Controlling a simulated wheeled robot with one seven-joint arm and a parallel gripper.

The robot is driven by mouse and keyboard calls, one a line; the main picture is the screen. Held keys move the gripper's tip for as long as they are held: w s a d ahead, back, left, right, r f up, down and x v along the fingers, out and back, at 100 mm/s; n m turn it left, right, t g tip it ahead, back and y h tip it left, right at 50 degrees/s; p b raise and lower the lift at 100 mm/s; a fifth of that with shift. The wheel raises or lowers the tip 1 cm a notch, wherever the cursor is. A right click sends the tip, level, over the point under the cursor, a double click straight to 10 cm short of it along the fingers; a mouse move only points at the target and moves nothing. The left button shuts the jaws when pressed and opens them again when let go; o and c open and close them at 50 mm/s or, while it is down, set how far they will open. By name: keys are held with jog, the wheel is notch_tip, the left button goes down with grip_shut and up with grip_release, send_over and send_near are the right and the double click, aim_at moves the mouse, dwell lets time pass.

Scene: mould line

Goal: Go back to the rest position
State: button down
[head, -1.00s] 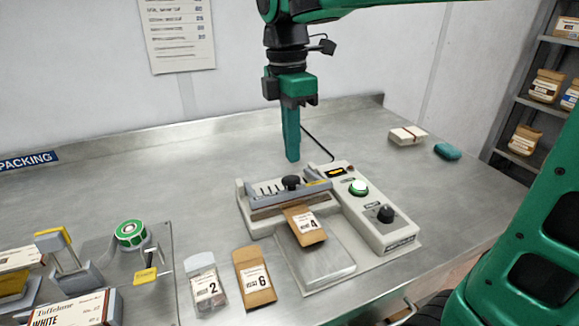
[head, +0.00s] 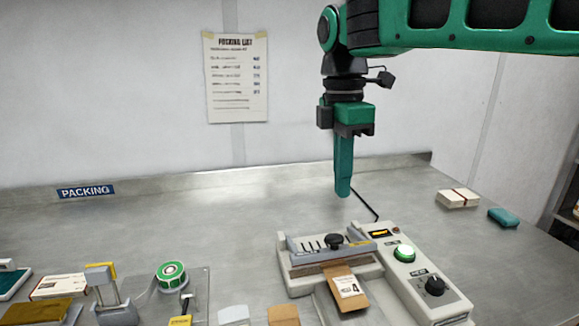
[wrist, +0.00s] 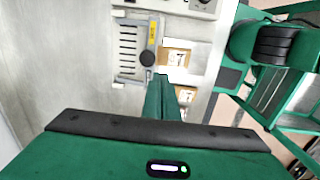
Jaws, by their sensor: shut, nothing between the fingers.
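My gripper (head: 343,192) is shut and empty, pointing down above the steel bench, behind the sealing machine in the head view. My green arm comes in from the upper right of the head view. The rest position has no marker that I can see.
The sealing machine (head: 440,299) has a lit green button. A brown packet (head: 345,289) lies at its sealing bar. A tape dispenser (head: 172,276) stands at left. A bundle of cards (head: 457,198) and a teal block (head: 503,217) lie at right. The back wall is close behind.

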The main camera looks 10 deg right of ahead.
jog(key=s+d+f+m, duration=0.4)
jog(key=d+f+m, duration=0.1)
jog(key=d+m, duration=0.1)
jog(key=s+d+f+m, duration=0.4)
jog(key=s+d+m, duration=0.1)
jog(key=d, duration=0.3)
jog(key=s+d+f+m, duration=0.5)
jog(key=d+m, duration=0.2)
jog(key=m, duration=0.1)
jog(key=shift+d+f, duration=0.1)
jog(key=shift+f, duration=0.2)
jog(key=s+f+m, duration=0.1)
jog(key=s+m, duration=0.1)
jog(key=s+d+f+m, duration=0.1)
jog(key=s+f+m, duration=0.1)
jog(key=s+d+f+m, duration=0.1)
jog(key=s+f+m, duration=0.1)
jog(key=shift+f+y, duration=0.1)
jog(key=shift+y, duration=0.2)
jog(key=shift+w+f, duration=0.3)
jog(key=shift+w, duration=0.45)
jog(key=shift+s+r, duration=0.1)
jog(key=shift+s, duration=0.05)
